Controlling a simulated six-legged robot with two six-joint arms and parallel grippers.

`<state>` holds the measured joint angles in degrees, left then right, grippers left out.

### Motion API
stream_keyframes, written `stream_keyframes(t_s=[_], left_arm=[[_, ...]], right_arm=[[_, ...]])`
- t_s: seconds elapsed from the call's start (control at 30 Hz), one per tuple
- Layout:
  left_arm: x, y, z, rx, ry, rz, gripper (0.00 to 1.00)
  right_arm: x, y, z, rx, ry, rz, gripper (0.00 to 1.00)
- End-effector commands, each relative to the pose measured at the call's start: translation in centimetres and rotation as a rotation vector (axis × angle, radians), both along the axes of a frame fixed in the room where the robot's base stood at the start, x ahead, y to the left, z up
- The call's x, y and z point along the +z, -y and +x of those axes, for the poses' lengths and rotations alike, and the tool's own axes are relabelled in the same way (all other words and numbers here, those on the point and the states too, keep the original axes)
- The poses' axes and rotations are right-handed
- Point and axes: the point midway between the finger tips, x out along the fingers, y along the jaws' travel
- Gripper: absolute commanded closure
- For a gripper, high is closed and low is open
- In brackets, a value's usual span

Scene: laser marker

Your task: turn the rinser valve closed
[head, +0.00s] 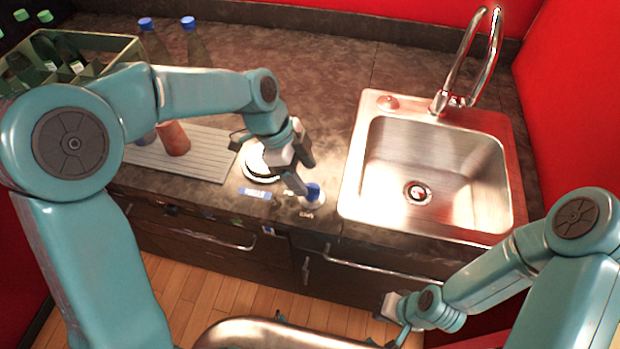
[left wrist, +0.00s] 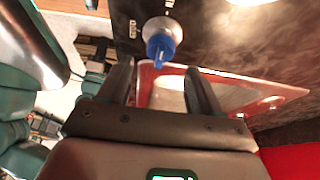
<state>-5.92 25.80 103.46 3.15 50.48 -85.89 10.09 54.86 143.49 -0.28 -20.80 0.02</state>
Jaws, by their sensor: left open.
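The rinser valve shows as a blue knob (head: 313,191) on a pale round base at the counter's front edge, left of the sink. In the left wrist view the blue knob (left wrist: 160,47) lies just beyond the fingertips, between their lines. My left gripper (head: 299,176) is open and close to the knob; I cannot tell whether a finger touches it. Its two fingers (left wrist: 161,72) show apart with nothing held. The round rinser (head: 250,172) is partly hidden behind my left wrist. My right gripper (head: 392,316) is low in front of the counter; its jaws are unclear.
The steel sink (head: 385,150) with its tall faucet (head: 485,55) is right of the knob. A grey ribbed mat (head: 208,160) holds a reddish cup (head: 174,138). Blue-capped bottles (head: 192,42) and a bottle crate (head: 115,50) stand at the back left. A blue label (head: 255,193) lies left of the knob.

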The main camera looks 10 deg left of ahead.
Motion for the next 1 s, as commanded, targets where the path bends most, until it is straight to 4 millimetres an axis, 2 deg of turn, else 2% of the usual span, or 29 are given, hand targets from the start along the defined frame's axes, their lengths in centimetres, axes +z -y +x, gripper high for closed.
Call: stream_keyframes(t_s=[0.1, 0.23, 0.6, 0.77, 1.0], left_arm=[[-1.9, 0.8, 0.0, -0.001, -0.003, 0.0, 0.36], [-3.2, 1.3, 0.2, -0.002, -0.001, 0.0, 0.36], [-3.9, 1.6, 0.4, 0.0, 0.001, 0.0, 0.36], [-3.9, 1.6, 0.3, 0.0, 0.001, 0.0, 0.88], [-4.0, 1.6, 0.3, 0.009, 0.001, 0.0, 0.89]], right_arm=[[0.4, 0.0, 0.0, 0.0, 0.0, 0.0, 1.0], [0.5, 0.0, 0.0, 0.0, 0.0, 0.0, 1.0], [0.5, 0.0, 0.0, 0.0, 0.0, 0.0, 1.0], [0.5, 0.0, 0.0, 0.0, 0.0, 0.0, 1.0], [0.3, 0.0, 0.0, 0.0, 0.0, 0.0, 1.0]])
